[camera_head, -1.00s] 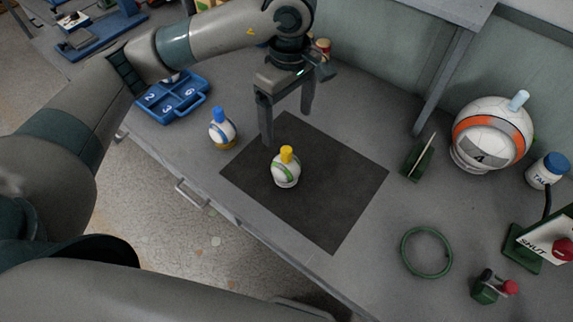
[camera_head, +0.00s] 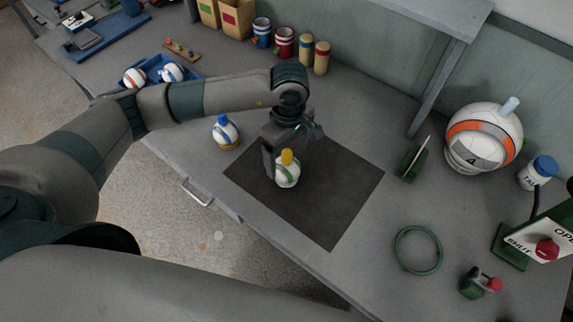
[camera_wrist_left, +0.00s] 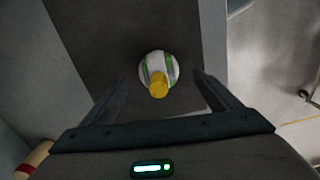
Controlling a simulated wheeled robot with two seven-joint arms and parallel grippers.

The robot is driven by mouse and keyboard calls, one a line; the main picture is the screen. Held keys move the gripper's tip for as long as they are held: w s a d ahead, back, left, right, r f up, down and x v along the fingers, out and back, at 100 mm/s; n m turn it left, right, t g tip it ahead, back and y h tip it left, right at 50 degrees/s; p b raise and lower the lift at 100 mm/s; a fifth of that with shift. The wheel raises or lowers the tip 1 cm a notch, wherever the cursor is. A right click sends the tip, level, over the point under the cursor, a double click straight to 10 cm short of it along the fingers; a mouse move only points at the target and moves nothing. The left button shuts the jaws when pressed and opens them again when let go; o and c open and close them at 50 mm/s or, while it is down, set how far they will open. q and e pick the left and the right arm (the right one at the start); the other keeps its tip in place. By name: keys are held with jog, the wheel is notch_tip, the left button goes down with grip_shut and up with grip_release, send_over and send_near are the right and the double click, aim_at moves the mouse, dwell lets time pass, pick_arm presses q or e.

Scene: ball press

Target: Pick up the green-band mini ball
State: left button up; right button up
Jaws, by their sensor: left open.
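The green-band mini ball (camera_head: 287,173) is white with a green band and a yellow plug on top. It stands upright on the dark mat (camera_head: 335,215) near the mat's left part. My left gripper (camera_head: 283,165) is open and low at the ball, just behind it in the head view. In the left wrist view the ball (camera_wrist_left: 158,70) lies ahead, roughly centred between the open fingertips (camera_wrist_left: 160,78). I cannot tell whether either finger touches it. My right gripper is not in view.
A blue-plug mini ball (camera_head: 225,133) stands left of the mat. A green ring (camera_head: 418,250), a small green stand (camera_head: 413,158) and a large orange-band ball (camera_head: 482,138) are to the right. A blue tray (camera_head: 155,68) holds two balls at the back left. The mat's front is clear.

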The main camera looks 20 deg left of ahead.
aim_at(286, 164)
pick_arm(q)
jog(key=shift+f, duration=0.1)
dwell(0.3)
jog(key=shift+a+f+p, duration=0.1)
jog(key=shift+f+p, duration=0.65)
jog(key=shift+p, duration=0.15)
notch_tip(286, 164, down, 3)
jog(key=shift+w+a+r+p, duration=0.1)
jog(key=shift+w+p, duration=0.05)
jog(key=shift+p, duration=0.65)
jog(key=shift+f, duration=0.45)
jog(key=shift+c, duration=0.2)
jog(key=c, duration=1.1)
jog(key=shift+r, duration=0.15)
